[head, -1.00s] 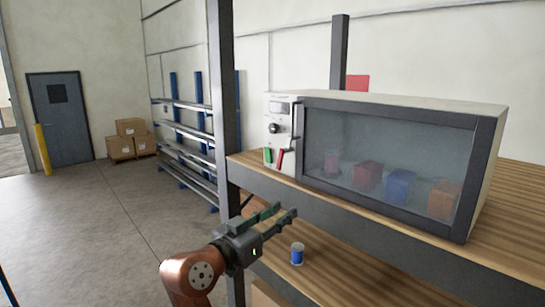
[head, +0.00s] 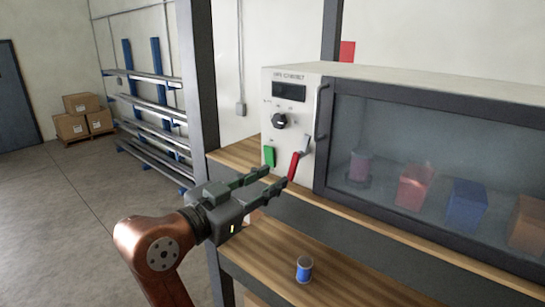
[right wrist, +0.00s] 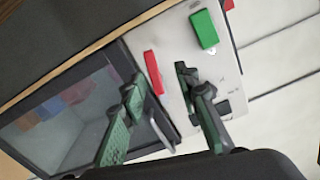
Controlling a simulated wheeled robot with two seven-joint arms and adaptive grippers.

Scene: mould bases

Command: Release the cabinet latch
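The cabinet (head: 450,80) is a cream box on the wooden shelf, with a dark-framed glass door that looks closed. Its front panel carries a green switch (head: 269,157), a red lever (head: 293,166), a black knob (head: 279,121) and a dark display (head: 289,92). My right gripper (head: 275,183) is open and empty, its fingers pointing at the lower panel near the red lever. In the right wrist view the red lever (right wrist: 153,72) appears between the spread fingers (right wrist: 158,82), with the green switch (right wrist: 204,29) beyond them. I cannot tell whether a finger touches. My left gripper is not in view.
Several coloured blocks, one red (head: 414,187) and one blue (head: 466,204), stand behind the glass. A blue can (head: 304,269) stands on the lower shelf. A dark upright post (head: 198,90) rises close behind my right gripper.

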